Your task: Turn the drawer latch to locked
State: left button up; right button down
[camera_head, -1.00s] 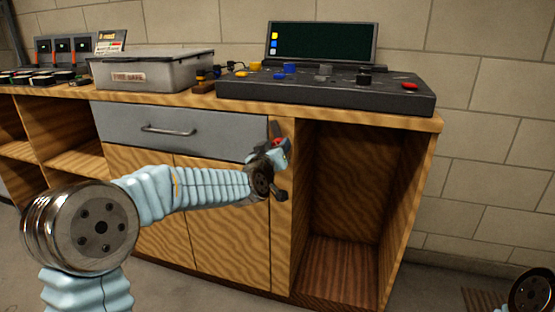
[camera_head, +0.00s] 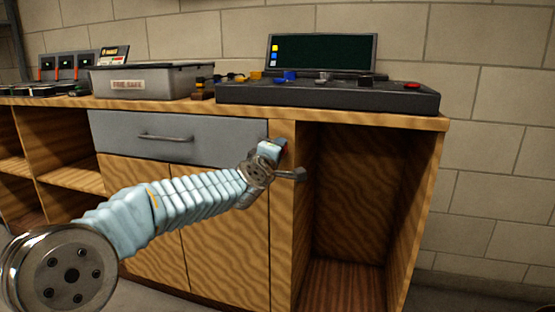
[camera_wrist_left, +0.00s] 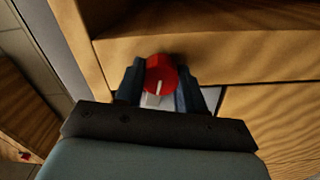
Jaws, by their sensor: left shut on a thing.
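The drawer latch is a round red knob (camera_wrist_left: 158,72) with a white pointer line. In the left wrist view the line runs nearly straight down the picture, towards my wrist. My left gripper (camera_wrist_left: 160,86) has its two dark fingers on either side of the knob and is shut on it. The drawer looks closed. My right gripper is out of view.
An open compartment (camera_head: 352,195) lies right of the post. The worktop above holds a dark control console (camera_head: 325,96) and a grey bin (camera_head: 150,82). The drawer's bar handle (camera_head: 166,138) is left of my gripper. Cabinet doors (camera_head: 215,240) are below.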

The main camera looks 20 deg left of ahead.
pick_arm(q)
jog(key=shift+f+n+b, duration=0.1)
jog(key=shift+n+b, duration=0.45)
jog(key=shift+n, duration=0.85)
jog(key=o, duration=1)
jog(key=shift+o, duration=0.2)
jog(key=s, duration=1.3)
jog(key=shift+s+a+b, duration=0.25)
jog(key=shift+s+b, duration=0.1)
jog(key=shift+s, duration=0.05)
